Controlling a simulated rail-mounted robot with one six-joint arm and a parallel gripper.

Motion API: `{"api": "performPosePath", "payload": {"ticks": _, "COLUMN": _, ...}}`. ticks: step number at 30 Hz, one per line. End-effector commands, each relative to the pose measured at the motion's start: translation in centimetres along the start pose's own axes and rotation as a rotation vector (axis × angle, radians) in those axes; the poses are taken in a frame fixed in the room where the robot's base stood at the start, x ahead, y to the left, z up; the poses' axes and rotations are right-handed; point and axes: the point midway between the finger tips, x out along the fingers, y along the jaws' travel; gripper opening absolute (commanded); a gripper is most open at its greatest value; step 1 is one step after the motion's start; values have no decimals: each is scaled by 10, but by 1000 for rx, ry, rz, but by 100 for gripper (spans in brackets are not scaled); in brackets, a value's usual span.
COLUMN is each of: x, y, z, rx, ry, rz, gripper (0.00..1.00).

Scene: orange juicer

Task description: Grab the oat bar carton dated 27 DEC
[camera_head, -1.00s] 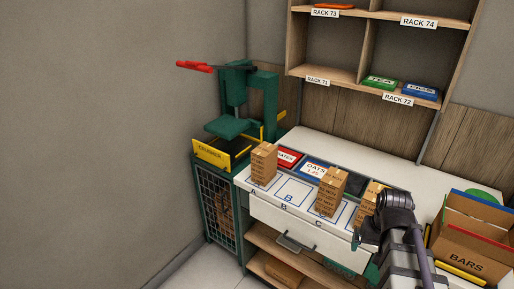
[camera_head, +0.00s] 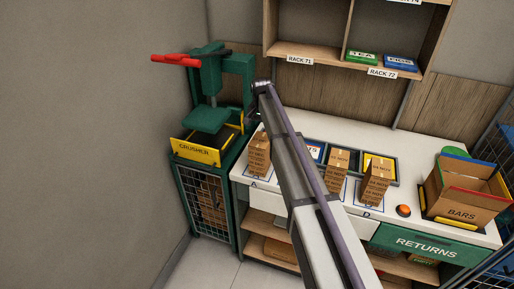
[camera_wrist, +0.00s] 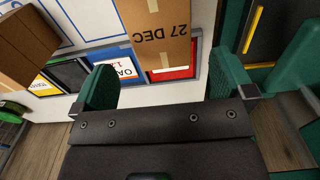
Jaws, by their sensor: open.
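A brown carton with "27 DEC" printed upside down (camera_wrist: 158,32) fills the upper middle of the wrist view. My gripper (camera_wrist: 165,82) is open, its two green fingers apart with nothing between their tips; the carton lies just beyond them, slightly left of centre. In the head view a carton stands upright at spot A (camera_head: 259,155), beside my arm; my gripper cannot be made out there. Two more date-printed cartons stand on the counter to the right, a middle one (camera_head: 338,172) and a right one (camera_head: 376,183).
The green crusher (camera_head: 215,105) with a red handle stands at the left of the counter. Shelves hang above the counter's back. My arm hides spot B.

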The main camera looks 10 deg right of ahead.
Motion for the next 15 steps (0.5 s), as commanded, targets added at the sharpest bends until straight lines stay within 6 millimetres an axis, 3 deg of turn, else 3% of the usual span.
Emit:
{"api": "performPosePath", "payload": {"ticks": 1, "x": 23, "y": 0, "z": 0, "rx": -1, "ry": 0, "rz": 0, "gripper": 100}}
{"api": "performPosePath", "payload": {"ticks": 3, "x": 36, "y": 0, "z": 0, "rx": -1, "ry": 0, "rz": 0, "gripper": 100}}
{"api": "performPosePath", "payload": {"ticks": 10, "x": 41, "y": 0, "z": 0, "rx": -2, "ry": 0, "rz": 0, "gripper": 100}}
{"api": "performPosePath", "payload": {"ticks": 15, "x": 74, "y": 2, "z": 0, "rx": -2, "ry": 0, "rz": 0, "gripper": 100}}
